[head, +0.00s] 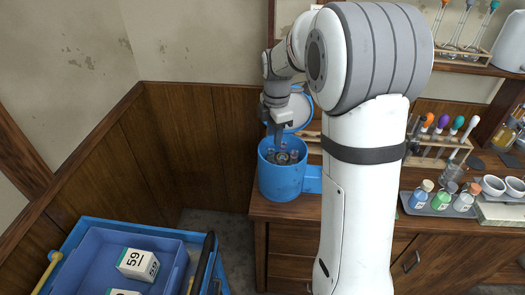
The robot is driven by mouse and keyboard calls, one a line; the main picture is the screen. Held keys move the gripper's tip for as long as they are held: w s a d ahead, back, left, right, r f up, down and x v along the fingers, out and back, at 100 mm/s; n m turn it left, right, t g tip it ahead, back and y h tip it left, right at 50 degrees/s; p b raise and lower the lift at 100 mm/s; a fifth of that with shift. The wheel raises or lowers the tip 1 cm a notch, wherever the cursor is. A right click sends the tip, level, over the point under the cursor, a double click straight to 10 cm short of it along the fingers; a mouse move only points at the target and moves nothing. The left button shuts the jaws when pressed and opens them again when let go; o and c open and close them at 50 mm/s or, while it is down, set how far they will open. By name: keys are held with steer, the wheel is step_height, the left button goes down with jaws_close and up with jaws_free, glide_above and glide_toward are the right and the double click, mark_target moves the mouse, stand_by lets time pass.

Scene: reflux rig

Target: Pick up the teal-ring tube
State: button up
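My gripper (280,138) points down at the mouth of a blue round vessel (285,182), which stands on the left end of the wooden bench with its round lid (297,108) raised behind it. Several small dark and pale round parts, perhaps tube tops, show inside the vessel just below my fingers. I cannot make out a teal ring on any of them. The fingers are too small in the picture to tell whether they are open or hold something.
A rack of colour-topped droppers (437,138) and a tray of small bottles (438,199) stand right of my arm. Below left is a blue cart bin (88,262) with white boxes marked 59 (138,264). My arm hides the middle of the bench.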

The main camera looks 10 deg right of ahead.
mark_target(271, 150)
steer(key=w+f+n, duration=0.3)
steer(key=shift+w+f, duration=0.1)
steer(key=shift+w, duration=0.05)
steer(key=f, duration=0.2)
steer(key=f+p, duration=0.1)
steer(key=f, duration=0.2)
steer(key=f+p, duration=0.1)
steer(key=f, duration=0.1)
steer(key=shift+s+a+f, duration=0.15)
steer(key=shift+s+f, duration=0.1)
steer(key=shift+f, duration=0.15)
steer(key=c, duration=0.6)
step_height(271, 150, up, 10)
steer(key=shift+r+b, duration=0.1)
steer(key=shift+b, duration=0.8)
